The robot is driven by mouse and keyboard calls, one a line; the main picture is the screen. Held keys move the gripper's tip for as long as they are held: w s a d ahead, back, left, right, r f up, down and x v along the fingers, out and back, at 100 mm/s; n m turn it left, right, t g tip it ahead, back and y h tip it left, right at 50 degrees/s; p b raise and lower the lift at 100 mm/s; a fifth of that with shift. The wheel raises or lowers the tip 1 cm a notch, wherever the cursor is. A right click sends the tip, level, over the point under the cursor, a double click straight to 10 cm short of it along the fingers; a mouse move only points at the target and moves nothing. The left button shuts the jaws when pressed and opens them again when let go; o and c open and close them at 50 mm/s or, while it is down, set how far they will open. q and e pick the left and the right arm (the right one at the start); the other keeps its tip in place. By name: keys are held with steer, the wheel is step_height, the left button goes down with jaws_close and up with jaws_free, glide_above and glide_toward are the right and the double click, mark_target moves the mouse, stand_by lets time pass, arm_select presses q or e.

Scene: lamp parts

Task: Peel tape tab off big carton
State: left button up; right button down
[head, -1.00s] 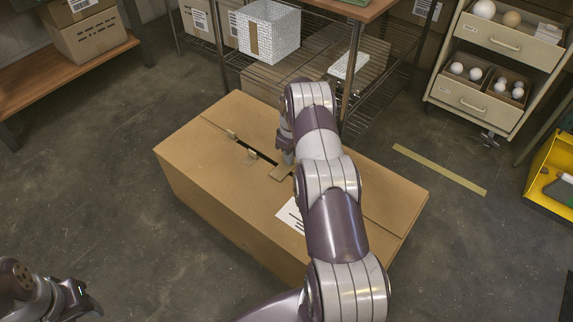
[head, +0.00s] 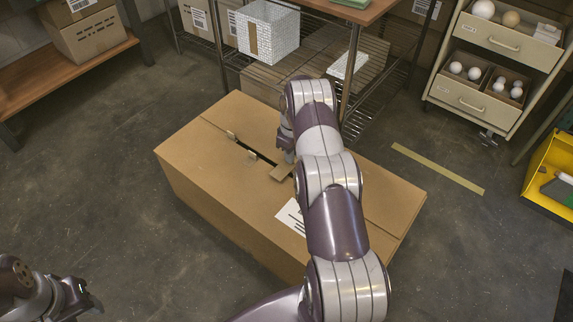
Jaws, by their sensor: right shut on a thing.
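The big brown carton (head: 205,165) stands on the floor in the middle, with a dark slot along its top seam. A tan tape tab (head: 281,172) lies at the seam near the carton's middle. My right gripper (head: 288,158) is at this tab, shut on it. My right arm hides part of the gripper and the seam beyond it. My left gripper (head: 88,300) is at the lower left, away from the carton; its jaw opening cannot be made out.
A wire shelf (head: 345,95) with a white brick-patterned box (head: 268,32) stands behind the carton. A drawer cabinet (head: 480,85) is at the upper right, a yellow bin (head: 550,180) at the right edge. A yellow floor strip (head: 438,168) lies right of the carton.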

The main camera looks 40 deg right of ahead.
steer(key=shift+w+r, duration=0.15)
steer(key=shift+r, duration=0.15)
steer(key=shift+r, duration=0.15)
step_height(320, 180, up, 6)
steer(key=p, duration=0.5)
stand_by(0.3)
